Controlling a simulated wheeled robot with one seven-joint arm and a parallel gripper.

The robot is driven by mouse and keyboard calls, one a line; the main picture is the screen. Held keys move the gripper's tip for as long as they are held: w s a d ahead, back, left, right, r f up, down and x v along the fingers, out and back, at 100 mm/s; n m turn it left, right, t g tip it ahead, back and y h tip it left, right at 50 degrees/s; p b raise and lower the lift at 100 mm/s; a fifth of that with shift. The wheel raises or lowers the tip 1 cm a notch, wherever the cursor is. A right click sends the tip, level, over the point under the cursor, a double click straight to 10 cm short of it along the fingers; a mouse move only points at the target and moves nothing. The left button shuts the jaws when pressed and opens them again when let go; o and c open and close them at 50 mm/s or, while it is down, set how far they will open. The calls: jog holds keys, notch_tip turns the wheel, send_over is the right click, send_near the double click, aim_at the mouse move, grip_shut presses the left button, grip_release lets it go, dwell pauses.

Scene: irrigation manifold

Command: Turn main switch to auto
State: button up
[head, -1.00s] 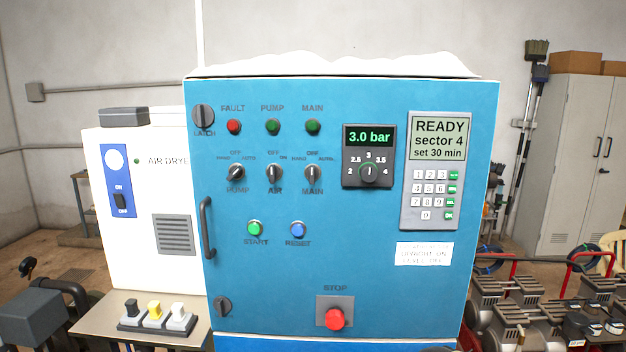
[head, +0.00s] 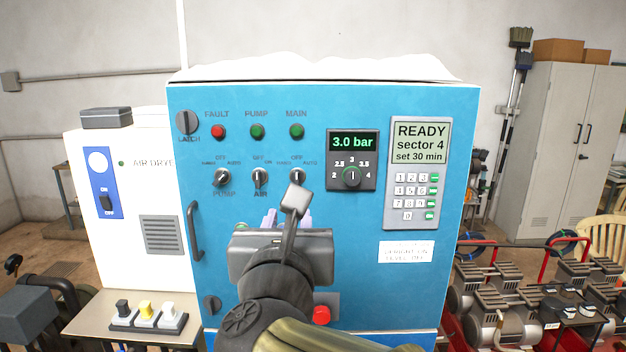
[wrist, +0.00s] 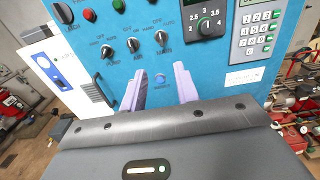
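The main switch (head: 297,175) is a dark round knob with a light pointer on the blue cabinet door (head: 330,100), right of the air switch (head: 260,177). Its pointer looks upright, toward OFF, with AUTO marked at its upper right. The knob also shows in the wrist view (wrist: 162,38). My gripper (wrist: 160,70) is open and empty. Its two pale purple fingers stand apart below the main switch, not touching it, with the blue reset button (wrist: 160,78) seen between them. In the head view my arm hides the MAIN label and the lower buttons.
The pump switch (head: 223,177) is at the left of the same row. A pressure dial (head: 352,177) and a keypad panel (head: 417,175) sit to the right. The red stop button (head: 321,315) is low on the door. A door handle (head: 194,230) sticks out at left.

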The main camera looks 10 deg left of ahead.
aim_at(297, 180)
jog(key=shift+w, duration=0.1)
jog(key=p+x, duration=0.6)
jog(key=x, duration=1.1)
jog(key=shift+w, duration=0.2)
jog(key=shift+d, duration=0.1)
jog(key=c, duration=0.6)
jog(key=shift+c, duration=0.2)
